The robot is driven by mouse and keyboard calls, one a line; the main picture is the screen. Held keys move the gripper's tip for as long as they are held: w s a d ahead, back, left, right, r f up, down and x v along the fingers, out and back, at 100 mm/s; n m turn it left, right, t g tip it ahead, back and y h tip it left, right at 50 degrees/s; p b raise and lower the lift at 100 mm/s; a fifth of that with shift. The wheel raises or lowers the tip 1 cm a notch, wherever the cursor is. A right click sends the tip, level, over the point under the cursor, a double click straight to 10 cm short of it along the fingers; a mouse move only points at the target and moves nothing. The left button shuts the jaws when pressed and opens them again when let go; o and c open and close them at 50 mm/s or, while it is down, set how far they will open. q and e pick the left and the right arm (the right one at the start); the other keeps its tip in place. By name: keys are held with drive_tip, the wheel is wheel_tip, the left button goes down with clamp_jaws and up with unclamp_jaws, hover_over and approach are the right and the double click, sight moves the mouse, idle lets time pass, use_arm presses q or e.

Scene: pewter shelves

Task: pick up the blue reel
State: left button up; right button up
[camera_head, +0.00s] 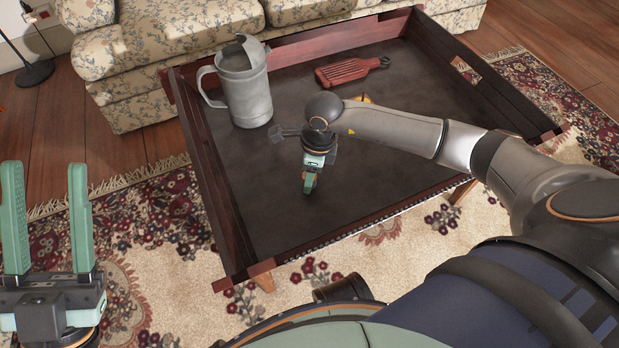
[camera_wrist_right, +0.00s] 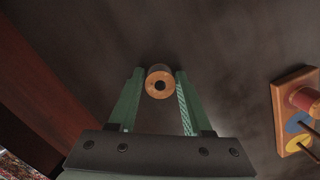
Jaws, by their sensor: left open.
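A reel with an orange-tan wooden end and a dark centre hole (camera_wrist_right: 160,84) appears between my right gripper's fingertips in the right wrist view. Its winding is mostly hidden, with only a dull greyish edge showing, so I cannot tell its colour. My right gripper (camera_wrist_right: 160,72) is open, with a finger on each side of the reel and a narrow apparent gap. My left gripper (camera_head: 44,190) is open, empty and upright, away from the table.
A wooden stand (camera_wrist_right: 283,98) with a red reel (camera_wrist_right: 306,100), a blue disc and a yellow disc lies right in the wrist view.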

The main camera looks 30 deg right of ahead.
clamp_jaws()
drive_tip(key=shift+r, duration=0.15)
